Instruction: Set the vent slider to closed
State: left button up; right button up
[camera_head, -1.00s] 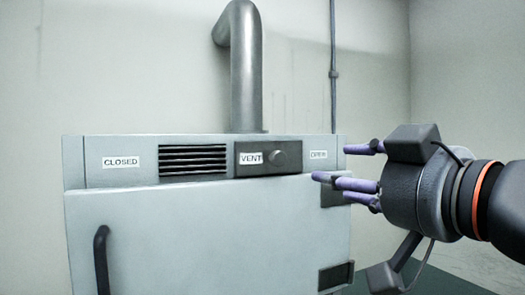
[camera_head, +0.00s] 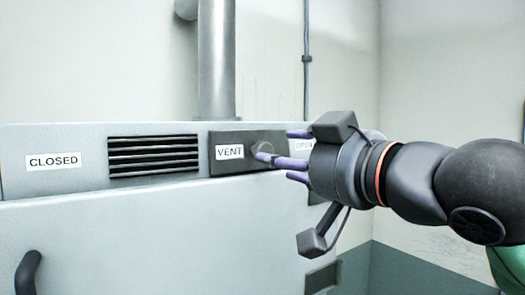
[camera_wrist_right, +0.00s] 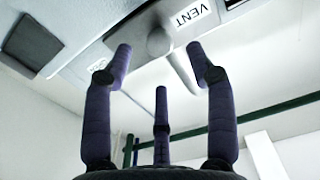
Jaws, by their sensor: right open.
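The vent slider (camera_head: 236,152) is a dark plate with a VENT label and a round knob (camera_head: 263,148). It sits at the right part of the grey cabinet's top strip, beside the OPEN label (camera_head: 303,145), which is partly hidden by my fingers. The CLOSED label (camera_head: 53,161) is at the far left, past the slats. My right gripper (camera_head: 285,155) is open, its purple fingers pointing left at the knob. In the right wrist view the knob (camera_wrist_right: 158,42) shows between and beyond the spread fingertips (camera_wrist_right: 160,58). I cannot tell whether a finger touches it. My left gripper is out of view.
The slatted vent (camera_head: 153,156) lies between the slider and the CLOSED label. Below is the cabinet door (camera_head: 160,235) with a dark handle (camera_head: 27,273). A metal pipe (camera_head: 216,70) rises behind the cabinet. The strip's front is clear to the left.

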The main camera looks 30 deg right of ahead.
aim_at(258, 151)
jog(key=shift+w+a+p, duration=0.15)
jog(key=shift+w+p, duration=0.15)
jog(key=shift+w, duration=1.5)
jog(key=shift+w+a+p, duration=0.1)
jog(key=shift+w+p, duration=0.2)
jog(key=shift+w, duration=1.45)
grip_shut()
